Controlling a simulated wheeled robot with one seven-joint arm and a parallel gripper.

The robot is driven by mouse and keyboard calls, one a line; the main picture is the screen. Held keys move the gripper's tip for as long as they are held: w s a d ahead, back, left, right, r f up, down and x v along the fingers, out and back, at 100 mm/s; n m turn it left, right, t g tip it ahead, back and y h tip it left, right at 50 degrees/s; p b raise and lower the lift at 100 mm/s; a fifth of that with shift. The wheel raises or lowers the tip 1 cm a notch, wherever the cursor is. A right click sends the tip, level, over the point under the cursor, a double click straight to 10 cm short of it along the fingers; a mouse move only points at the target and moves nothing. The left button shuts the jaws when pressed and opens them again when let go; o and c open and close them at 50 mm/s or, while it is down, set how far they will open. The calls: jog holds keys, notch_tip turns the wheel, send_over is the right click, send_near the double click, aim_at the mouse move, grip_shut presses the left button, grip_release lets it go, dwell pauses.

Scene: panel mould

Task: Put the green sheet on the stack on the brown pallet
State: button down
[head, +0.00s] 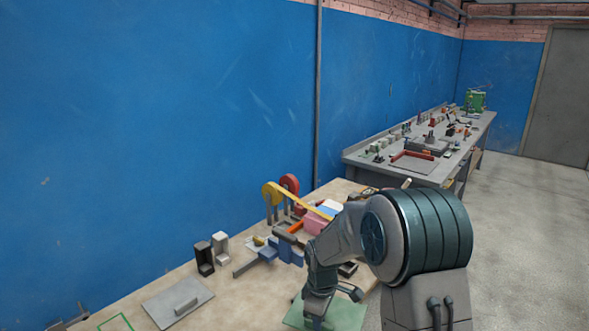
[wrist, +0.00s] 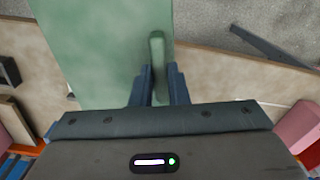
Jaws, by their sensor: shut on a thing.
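The green sheet (wrist: 95,45) is a flat pale green plate with a raised green bar handle (wrist: 157,55). My gripper (wrist: 158,88) is shut on this handle, with a finger on either side of it. In the head view the green sheet (head: 347,314) shows at the bottom edge, under my gripper (head: 318,318), near the table's front side. Whether it touches the table, I cannot tell. A grey sheet with a bar handle (head: 165,307) lies at the lower left of the table. I cannot make out a brown pallet or a stack for certain.
A green outline (head: 116,321) is marked on the table, left of the grey sheet. Black and white holders (head: 204,258), blue blocks (head: 291,250), pink blocks (head: 315,224) and yellow and red reels (head: 271,194) stand towards the wall. A second cluttered bench (head: 420,165) is farther back.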

jog(key=s+d+f+m, duration=0.3)
jog(key=d+f+m, duration=0.45)
jog(key=m, duration=0.45)
notch_tip(320, 180, down, 10)
jog(key=d+m+b, duration=0.1)
jog(key=b, duration=0.9)
jog(key=shift+s, duration=0.2)
jog(key=shift+d, duration=0.1)
